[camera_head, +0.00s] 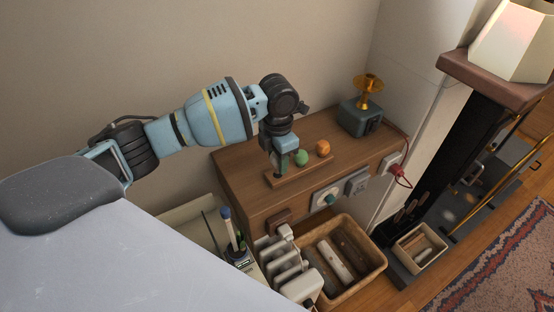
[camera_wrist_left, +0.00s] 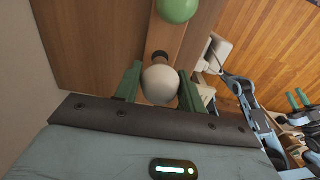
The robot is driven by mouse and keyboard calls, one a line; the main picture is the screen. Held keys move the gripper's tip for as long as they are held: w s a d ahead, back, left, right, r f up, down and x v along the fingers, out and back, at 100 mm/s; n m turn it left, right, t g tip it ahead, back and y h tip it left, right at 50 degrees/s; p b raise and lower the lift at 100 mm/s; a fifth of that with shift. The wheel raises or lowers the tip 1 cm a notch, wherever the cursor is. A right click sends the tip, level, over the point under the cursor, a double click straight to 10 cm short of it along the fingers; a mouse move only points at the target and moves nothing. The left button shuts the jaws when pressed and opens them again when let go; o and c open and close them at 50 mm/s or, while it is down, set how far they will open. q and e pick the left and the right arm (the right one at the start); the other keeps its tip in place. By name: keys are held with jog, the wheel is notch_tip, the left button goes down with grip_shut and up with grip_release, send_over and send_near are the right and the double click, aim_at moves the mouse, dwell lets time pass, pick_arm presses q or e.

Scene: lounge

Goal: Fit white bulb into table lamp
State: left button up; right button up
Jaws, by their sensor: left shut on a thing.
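The white bulb (camera_wrist_left: 160,84) is round with a dark base, held between the green fingers of my left gripper (camera_wrist_left: 158,88). In the head view my left gripper (camera_head: 279,170) points down at the near-left end of a wooden strip on the cabinet, and the bulb is hidden there. I cannot tell whether its base still touches the strip. The table lamp (camera_head: 361,118) has a dark teal box base and a brass socket (camera_head: 369,84) on top, at the cabinet's far right end. My right gripper (camera_wrist_left: 297,99) shows small at the right of the wrist view, its fingers apart.
A green bulb (camera_head: 301,158) and an orange bulb (camera_head: 323,148) stand on the wooden strip (camera_head: 296,176). The cabinet top (camera_head: 249,153) is clear between strip and lamp. A red cord (camera_head: 401,170) hangs at its right end. A basket (camera_head: 376,263) stands below the front.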

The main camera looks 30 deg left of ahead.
pick_arm(q)
jog(key=shift+r, duration=0.8)
jog(key=n, duration=0.1)
jog(key=r+n, duration=0.1)
jog(key=n, duration=0.1)
jog(key=s+d+n, duration=0.1)
jog(key=n, duration=0.1)
jog(key=shift+s+r, duration=0.1)
jog(key=shift+r, duration=0.05)
jog(key=s+d+r+m, duration=0.2)
jog(key=s+m, duration=0.5)
jog(key=m, duration=1)
jog(key=s+d+r+m, duration=0.1)
jog(key=s+r+m, duration=0.2)
jog(key=m, duration=1.4)
jog(key=s, duration=0.4)
jog(key=shift+s+d+m, duration=0.35)
jog(key=shift+s+m, duration=0.05)
